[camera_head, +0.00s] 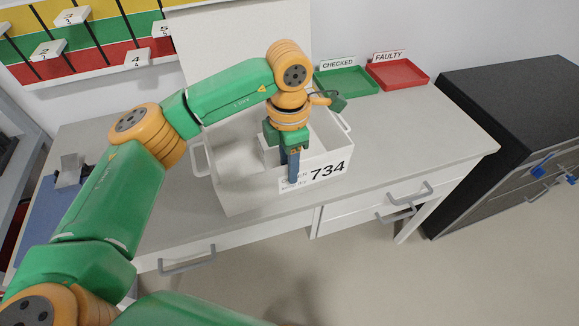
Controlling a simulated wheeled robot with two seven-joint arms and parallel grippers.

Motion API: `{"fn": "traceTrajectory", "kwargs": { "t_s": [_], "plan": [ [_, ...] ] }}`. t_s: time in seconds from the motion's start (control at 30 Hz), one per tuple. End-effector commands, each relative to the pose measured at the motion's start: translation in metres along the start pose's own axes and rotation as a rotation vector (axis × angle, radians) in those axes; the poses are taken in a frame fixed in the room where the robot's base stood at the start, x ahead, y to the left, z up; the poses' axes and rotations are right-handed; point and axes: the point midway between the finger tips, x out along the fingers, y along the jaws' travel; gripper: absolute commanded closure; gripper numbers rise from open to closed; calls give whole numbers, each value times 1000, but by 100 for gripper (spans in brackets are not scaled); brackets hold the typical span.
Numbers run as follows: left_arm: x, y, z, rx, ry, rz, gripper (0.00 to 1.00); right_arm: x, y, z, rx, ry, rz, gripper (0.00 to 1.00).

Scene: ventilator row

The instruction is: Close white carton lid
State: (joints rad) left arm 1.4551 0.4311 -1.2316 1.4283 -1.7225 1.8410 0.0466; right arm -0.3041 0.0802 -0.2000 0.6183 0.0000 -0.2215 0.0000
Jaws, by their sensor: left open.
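The white carton (245,188) stands on the table, with a label reading 734 on its front. Its pale lid (240,35) stands up at the back, open and leaning toward the wall, partly hidden by my left arm. My left gripper (293,178) points down at the carton's front wall, over the left part of the label. It is open and holds nothing that I can see. Whether it touches the wall I cannot tell. The carton's inside is partly hidden by my wrist. My right gripper is not in view.
A green tray (346,83) marked CHECKED and a red tray (397,75) marked FAULTY lie at the back right. The table (420,140) is clear right of the carton. A dark cabinet (510,85) stands beyond. A striped numbered board (95,60) hangs at the upper left.

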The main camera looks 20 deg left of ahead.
Motion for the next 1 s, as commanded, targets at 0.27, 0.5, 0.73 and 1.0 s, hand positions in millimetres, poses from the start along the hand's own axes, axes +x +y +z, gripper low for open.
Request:
{"fn": "traceTrajectory", "kwargs": {
  "t_s": [0.27, 0.5, 0.73, 1.0],
  "plan": [
    [47, -1, -1, 0, 4, -4, 59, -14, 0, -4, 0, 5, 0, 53],
    [63, 0, 0, 0, 1, -1, 59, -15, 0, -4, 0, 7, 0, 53],
    [63, 0, 0, 0, 0, -1, 83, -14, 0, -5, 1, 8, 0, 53],
    [62, 0, 0, 0, 0, -1, 100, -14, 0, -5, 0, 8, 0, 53]
  ]
}}
